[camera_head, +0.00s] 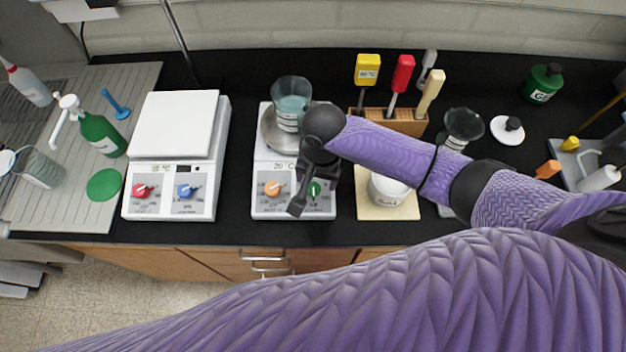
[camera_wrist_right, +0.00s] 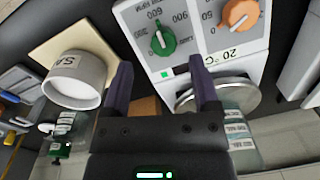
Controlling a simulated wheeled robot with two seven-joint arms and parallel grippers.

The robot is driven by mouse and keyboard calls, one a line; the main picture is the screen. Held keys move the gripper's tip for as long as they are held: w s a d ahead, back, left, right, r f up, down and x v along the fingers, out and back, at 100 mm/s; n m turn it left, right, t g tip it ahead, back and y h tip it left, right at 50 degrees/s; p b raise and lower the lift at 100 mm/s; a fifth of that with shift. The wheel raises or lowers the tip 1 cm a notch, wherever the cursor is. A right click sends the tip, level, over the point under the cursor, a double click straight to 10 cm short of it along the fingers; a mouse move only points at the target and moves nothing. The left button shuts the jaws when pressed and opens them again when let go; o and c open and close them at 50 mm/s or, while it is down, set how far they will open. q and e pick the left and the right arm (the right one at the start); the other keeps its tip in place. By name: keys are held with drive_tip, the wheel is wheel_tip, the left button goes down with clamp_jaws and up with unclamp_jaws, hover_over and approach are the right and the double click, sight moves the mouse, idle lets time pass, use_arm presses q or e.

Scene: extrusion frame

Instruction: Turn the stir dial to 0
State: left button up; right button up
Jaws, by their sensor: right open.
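A white stirrer hotplate (camera_head: 262,200) stands in the middle of the black counter. Its front panel carries an orange dial (camera_head: 272,189) and a green dial (camera_head: 314,189). The right wrist view shows the green dial (camera_wrist_right: 162,40) by an RPM scale with 600 readable, and the orange dial (camera_wrist_right: 240,14) by a scale with 50. The green pointer's exact setting is unclear. My right gripper (camera_head: 308,201) hangs over the panel, partly hiding the green dial. Its fingers (camera_wrist_right: 164,85) are open and empty, apart from the dial. My left gripper is out of view.
A glass beaker (camera_head: 291,100) stands on the hotplate's round plate. A white balance-like device (camera_head: 210,140) with red and blue dials is to the left. A white tub (camera_head: 388,190) on a cream board is close on the right. Upright handled tools (camera_head: 402,75) stand behind.

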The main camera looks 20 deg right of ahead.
sight(314, 187)
drive_tip(key=f, duration=0.2)
drive_tip(key=f+b, duration=0.1)
drive_tip(key=f, duration=0.1)
drive_tip(key=shift+w+a, duration=0.1)
drive_tip(key=shift+w, duration=0.25)
drive_tip(key=shift+f, duration=0.5)
drive_tip(key=shift+s, duration=0.1)
clamp_jaws()
